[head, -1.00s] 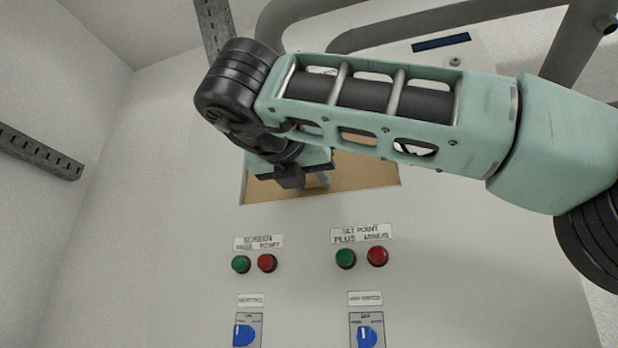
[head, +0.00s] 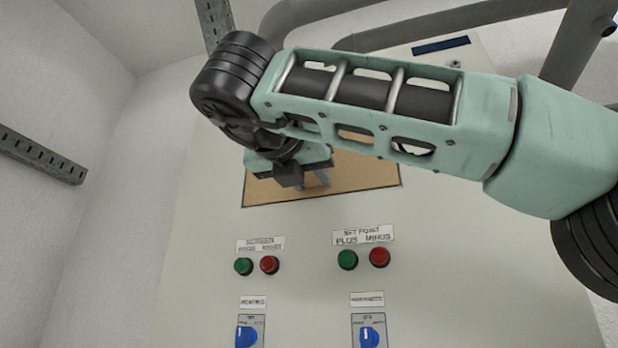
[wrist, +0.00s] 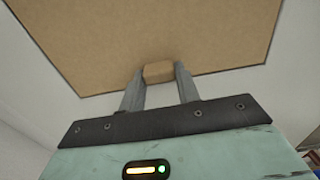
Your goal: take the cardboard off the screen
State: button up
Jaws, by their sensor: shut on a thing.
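The cardboard (head: 365,178) is a flat brown sheet in the screen's place on the pale cabinet front, partly hidden behind my arm in the head view. In the wrist view the cardboard (wrist: 150,35) fills the top, with a small brown block-like tab (wrist: 158,71) at its lower part. My gripper (wrist: 159,75) is shut on that tab, one grey finger on each side. In the head view my gripper (head: 318,180) is in front of the cardboard, its fingers partly hidden. The screen itself is not visible behind the cardboard.
Below the cardboard are green (head: 243,266) and red (head: 270,265) buttons, a second such pair, and blue rotary switches (head: 246,336). Grey pipes (head: 410,25) run above the cabinet. A perforated metal rail (head: 40,155) is at the left wall.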

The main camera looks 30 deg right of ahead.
jog(key=shift+s+a, duration=0.1)
dwell(0.3)
jog(key=shift+s+a, duration=0.25)
jog(key=shift+a, duration=0.05)
jog(key=shift+s+a, duration=0.45)
jog(key=b+v, duration=0.5)
jog(key=v, duration=0.6)
jog(key=shift+s+a, duration=0.2)
jog(key=shift+s, duration=0.05)
dwell(0.9)
jog(key=shift+w+r, duration=0.1)
dwell(0.4)
